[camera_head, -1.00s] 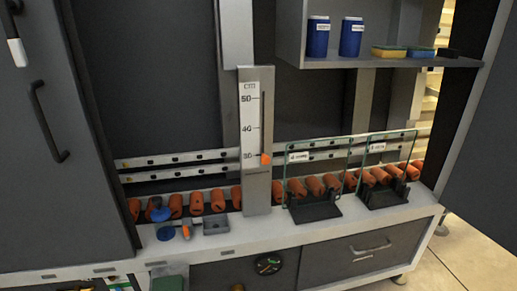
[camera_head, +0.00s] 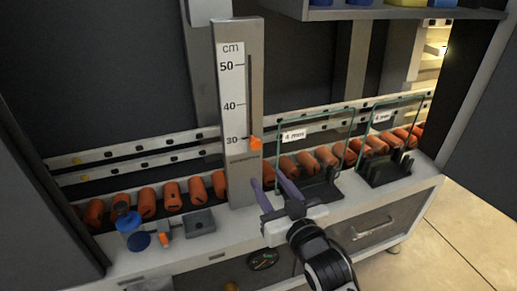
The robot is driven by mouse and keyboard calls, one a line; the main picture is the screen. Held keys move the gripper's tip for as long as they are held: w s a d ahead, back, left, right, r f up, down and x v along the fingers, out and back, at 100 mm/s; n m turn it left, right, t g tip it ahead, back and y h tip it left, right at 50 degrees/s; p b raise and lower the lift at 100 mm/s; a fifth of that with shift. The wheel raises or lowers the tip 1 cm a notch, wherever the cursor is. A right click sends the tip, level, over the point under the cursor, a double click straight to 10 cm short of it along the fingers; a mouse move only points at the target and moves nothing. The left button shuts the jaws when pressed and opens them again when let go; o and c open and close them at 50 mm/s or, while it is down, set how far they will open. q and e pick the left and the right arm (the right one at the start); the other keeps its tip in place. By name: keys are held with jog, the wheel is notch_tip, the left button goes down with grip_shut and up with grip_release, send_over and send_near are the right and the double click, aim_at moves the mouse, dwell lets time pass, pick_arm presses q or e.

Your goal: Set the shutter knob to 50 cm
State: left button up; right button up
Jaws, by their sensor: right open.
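The orange shutter knob (camera_head: 256,142) sits low in the vertical slot of the grey scale post (camera_head: 241,185), next to the 30 mark. The white scale (camera_head: 232,95) reads cm, with marks 30, 40 and 50 going up. My right gripper (camera_head: 267,186) is open and empty, with its two purplish fingers pointing up toward the post. Its fingertips are below the knob and apart from it in the picture. My left gripper is out of view.
Two glass panels in black stands, one of them (camera_head: 316,187), stand right of the post, in front of a row of orange rollers (camera_head: 147,202). A blue bottle (camera_head: 129,229) and a grey tray (camera_head: 199,224) are at left. A shelf (camera_head: 400,14) overhangs at upper right.

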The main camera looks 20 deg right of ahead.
aim_at(257, 145)
jog(key=shift+t, duration=0.5)
jog(key=w+r, duration=0.1)
jog(key=w, duration=0.3)
jog(key=w+r, duration=0.1)
jog(key=w, duration=0.3)
jog(key=w+r, duration=0.1)
jog(key=w, duration=0.3)
jog(key=shift+r+b, duration=0.3)
grip_shut()
